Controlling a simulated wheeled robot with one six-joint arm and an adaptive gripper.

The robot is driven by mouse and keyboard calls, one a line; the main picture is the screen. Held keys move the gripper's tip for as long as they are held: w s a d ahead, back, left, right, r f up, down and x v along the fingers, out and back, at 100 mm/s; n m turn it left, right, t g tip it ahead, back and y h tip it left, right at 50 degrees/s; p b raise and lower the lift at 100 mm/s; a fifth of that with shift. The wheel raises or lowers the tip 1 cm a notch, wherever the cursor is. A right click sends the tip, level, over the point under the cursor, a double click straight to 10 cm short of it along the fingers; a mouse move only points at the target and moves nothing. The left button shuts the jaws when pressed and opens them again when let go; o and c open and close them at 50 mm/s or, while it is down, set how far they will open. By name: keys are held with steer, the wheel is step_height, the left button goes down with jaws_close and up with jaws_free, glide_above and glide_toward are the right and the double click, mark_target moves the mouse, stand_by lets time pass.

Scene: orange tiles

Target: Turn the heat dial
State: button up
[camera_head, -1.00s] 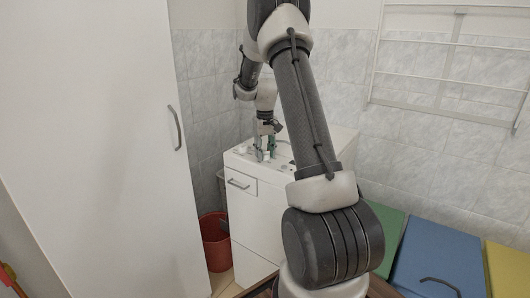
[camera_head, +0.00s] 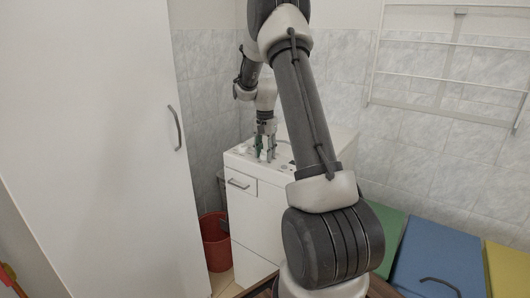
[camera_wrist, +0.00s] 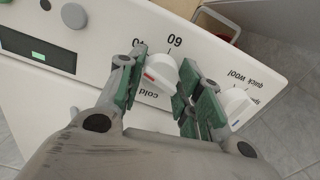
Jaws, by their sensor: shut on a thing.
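The heat dial (camera_wrist: 165,71) is a white knob with a red mark on the washing machine's panel, beside the printed marks 60, 40 and cold. It shows in the wrist view between the green-padded fingers of my gripper (camera_wrist: 161,86), which is shut on it. In the head view my gripper (camera_head: 265,153) points down at the top of the white machine (camera_head: 254,220); the dial is too small to tell there. A second white dial (camera_wrist: 236,104), by the words quick wool, sits just right of the right finger.
A dark display (camera_wrist: 38,50) with a green readout and a grey round button (camera_wrist: 74,16) lie left on the panel. A tall white cabinet (camera_head: 95,150) stands left of the machine, a red bin (camera_head: 215,241) between them. A tiled wall is behind.

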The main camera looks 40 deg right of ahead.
mark_target(265, 151)
steer(key=shift+m, duration=1.3)
steer(key=o, duration=1)
steer(key=shift+o, duration=0.2)
step_height(265, 151, up, 12)
